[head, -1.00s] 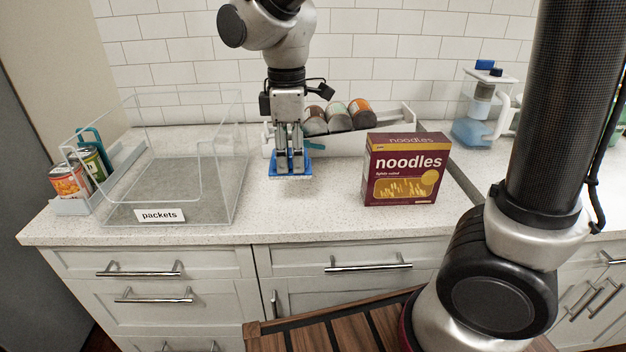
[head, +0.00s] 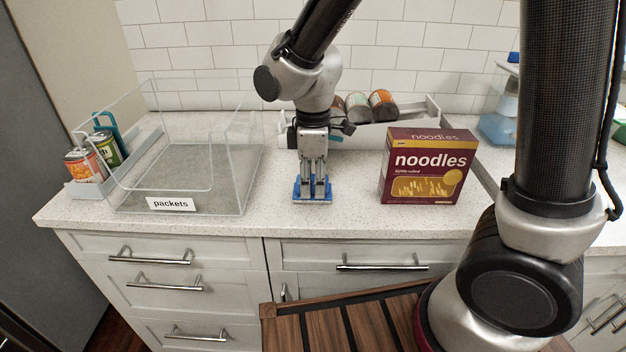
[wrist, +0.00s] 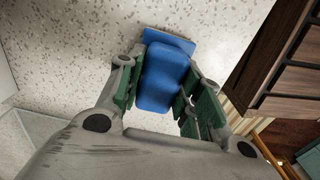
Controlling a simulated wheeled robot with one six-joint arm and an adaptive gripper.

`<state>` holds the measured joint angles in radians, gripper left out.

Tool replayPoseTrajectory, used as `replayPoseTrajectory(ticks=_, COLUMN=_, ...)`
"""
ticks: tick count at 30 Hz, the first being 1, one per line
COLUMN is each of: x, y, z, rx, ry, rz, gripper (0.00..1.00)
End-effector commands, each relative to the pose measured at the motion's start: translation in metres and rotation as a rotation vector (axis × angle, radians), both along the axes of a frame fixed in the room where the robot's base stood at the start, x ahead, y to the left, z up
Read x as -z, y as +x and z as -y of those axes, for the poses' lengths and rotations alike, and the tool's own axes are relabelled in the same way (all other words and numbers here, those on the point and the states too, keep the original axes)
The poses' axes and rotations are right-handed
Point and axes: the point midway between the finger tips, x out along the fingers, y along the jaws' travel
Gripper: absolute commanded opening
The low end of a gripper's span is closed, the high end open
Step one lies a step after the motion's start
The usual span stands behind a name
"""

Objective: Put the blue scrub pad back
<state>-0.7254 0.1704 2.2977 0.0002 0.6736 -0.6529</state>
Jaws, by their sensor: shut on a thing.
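The blue scrub pad (head: 299,190) is in my gripper (head: 313,194), which points straight down over the counter in the head view. The gripper is shut on it, one finger on each side. In the wrist view the pad (wrist: 163,80) sits between the green-lined fingers (wrist: 160,88), with a second blue part showing just beyond. The pad is low, close to the counter top, left of the noodles box; I cannot tell whether it touches the surface.
A clear open bin (head: 228,190) labelled "packets" stands left and looks empty. Cans in a grey caddy (head: 88,190) are at far left. A maroon noodles box (head: 428,168) stands right. Counter (head: 350,222) in front is clear.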

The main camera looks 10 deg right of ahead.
Motion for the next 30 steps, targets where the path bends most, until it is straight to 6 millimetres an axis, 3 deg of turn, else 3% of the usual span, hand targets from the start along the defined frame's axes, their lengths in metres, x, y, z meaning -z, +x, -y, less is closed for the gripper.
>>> replayPoseTrajectory(ticks=7, x=0.002, y=0.0, z=0.0, rx=0.0, ry=-0.001, rz=0.0, gripper=0.13)
replayPoseTrajectory(ticks=8, x=0.003, y=0.0, z=0.0, rx=0.0, ry=0.0, rz=0.0, gripper=0.37)
replayPoseTrajectory(ticks=11, x=0.003, y=0.0, z=0.0, rx=0.0, ry=0.0, rz=0.0, gripper=0.55)
replayPoseTrajectory(ticks=12, x=0.003, y=0.0, z=0.0, rx=0.0, ry=0.0, rz=0.0, gripper=0.57)
replayPoseTrajectory(ticks=23, x=-0.003, y=0.0, z=0.0, rx=0.0, ry=0.002, rz=0.001, gripper=0.57)
replayPoseTrajectory(ticks=30, x=-0.047, y=0.001, z=-0.001, rx=0.0, ry=0.003, rz=0.004, gripper=0.57)
